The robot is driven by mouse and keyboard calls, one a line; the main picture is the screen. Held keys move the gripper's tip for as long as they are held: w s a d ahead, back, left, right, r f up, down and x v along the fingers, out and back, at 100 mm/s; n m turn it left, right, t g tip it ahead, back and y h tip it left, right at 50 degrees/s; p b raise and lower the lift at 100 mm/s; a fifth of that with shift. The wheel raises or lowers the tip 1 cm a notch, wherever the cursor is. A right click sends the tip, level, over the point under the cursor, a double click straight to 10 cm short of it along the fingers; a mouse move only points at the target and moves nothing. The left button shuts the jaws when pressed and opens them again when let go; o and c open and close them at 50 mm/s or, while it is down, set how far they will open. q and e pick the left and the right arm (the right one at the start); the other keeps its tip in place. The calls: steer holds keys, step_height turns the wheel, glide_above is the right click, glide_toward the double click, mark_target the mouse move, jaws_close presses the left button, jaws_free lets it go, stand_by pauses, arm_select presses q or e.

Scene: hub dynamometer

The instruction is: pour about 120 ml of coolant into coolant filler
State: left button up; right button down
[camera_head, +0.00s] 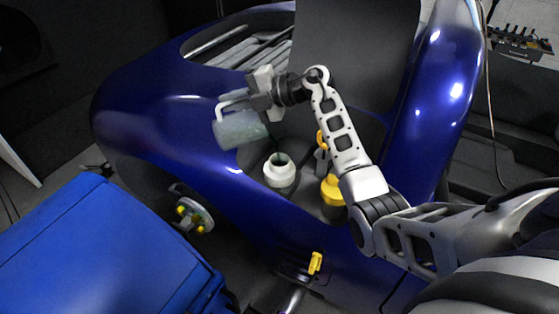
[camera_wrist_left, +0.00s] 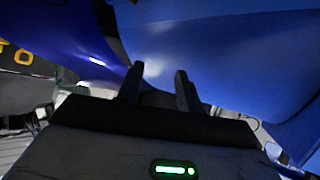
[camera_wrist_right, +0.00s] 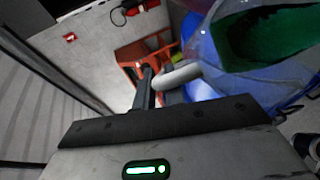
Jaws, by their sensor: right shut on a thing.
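A translucent jug (camera_head: 240,129) hangs tilted on its side above and left of the white coolant filler (camera_head: 279,174). My right gripper (camera_head: 262,92) is shut on the jug's pale handle, which also shows in the right wrist view (camera_wrist_right: 180,74). Green coolant (camera_wrist_right: 270,35) shows inside the jug in the right wrist view. The filler's round mouth is open, with dark green inside.
A yellow-capped container (camera_head: 333,190) stands right of the filler, close to my right arm. The blue car body (camera_head: 140,115) surrounds the bay, with a raised dark panel (camera_head: 350,50) behind. A blue box-like surface (camera_head: 95,250) fills the lower left, near a wheel hub (camera_head: 194,215).

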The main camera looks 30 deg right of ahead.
mark_target(218, 106)
arm_select(q)
steer(key=shift+f, duration=0.2)
arm_select(e)
steer(key=shift+d+f+y, duration=0.1)
steer(key=shift+y, duration=0.2)
arm_select(q)
steer(key=shift+d+b, duration=0.1)
steer(key=shift+b, duration=0.45)
arm_select(e)
steer(key=shift+d+t, duration=0.3)
steer(key=shift+t, duration=0.1)
